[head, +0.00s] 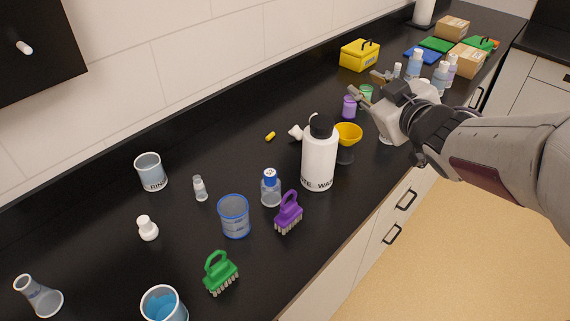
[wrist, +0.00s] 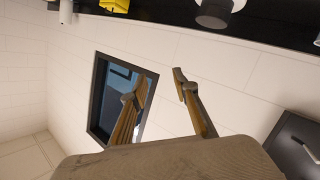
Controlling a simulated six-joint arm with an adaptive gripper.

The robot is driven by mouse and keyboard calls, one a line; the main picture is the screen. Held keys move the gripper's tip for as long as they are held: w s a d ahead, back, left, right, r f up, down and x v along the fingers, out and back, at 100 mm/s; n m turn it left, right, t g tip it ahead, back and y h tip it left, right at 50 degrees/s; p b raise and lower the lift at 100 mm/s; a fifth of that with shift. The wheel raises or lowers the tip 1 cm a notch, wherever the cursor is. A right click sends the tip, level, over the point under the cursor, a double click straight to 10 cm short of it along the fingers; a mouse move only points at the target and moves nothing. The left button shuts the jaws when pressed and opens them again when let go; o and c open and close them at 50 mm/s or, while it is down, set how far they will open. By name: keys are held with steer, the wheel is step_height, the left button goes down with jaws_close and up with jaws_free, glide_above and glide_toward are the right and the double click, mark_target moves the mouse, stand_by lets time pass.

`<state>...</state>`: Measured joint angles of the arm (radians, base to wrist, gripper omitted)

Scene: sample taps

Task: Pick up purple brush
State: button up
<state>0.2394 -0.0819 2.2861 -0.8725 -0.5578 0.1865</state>
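The purple brush (head: 288,212) stands on the black counter near its front edge, bristles down and loop handle up, in the head view. It is beside a blue-rimmed beaker and a blue-capped bottle. My gripper (head: 368,86) is in the air over the counter at the upper right, well away from the brush. In the wrist view my gripper (wrist: 158,90) has its two fingers spread wide with nothing between them. The brush does not show in the wrist view.
A green brush (head: 220,274), a blue-rimmed beaker (head: 234,217) and a blue-capped bottle (head: 270,190) stand near the purple brush. The counter's middle back is mostly clear.

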steer(key=a+f+n+g+y, duration=0.45)
steer(key=a+f+y, duration=0.3)
steer(key=y, duration=0.25)
steer(key=s+d+f+g+y, duration=0.1)
steer(key=s+f+g, duration=0.1)
steer(key=f, duration=0.3)
steer(key=s+d+f+g+y, duration=0.1)
steer(key=s+f+g+y, duration=0.1)
steer(key=f, duration=0.4)
steer(key=s+f+n+g+y, duration=0.1)
steer(key=s+f+g, duration=0.2)
steer(key=s+f, duration=0.2)
steer(key=shift+s+d+f+g+y, duration=0.25)
steer(key=shift+d+y, duration=0.15)
steer(key=shift+w+a, duration=0.25)
steer(key=shift+a, duration=1.05)
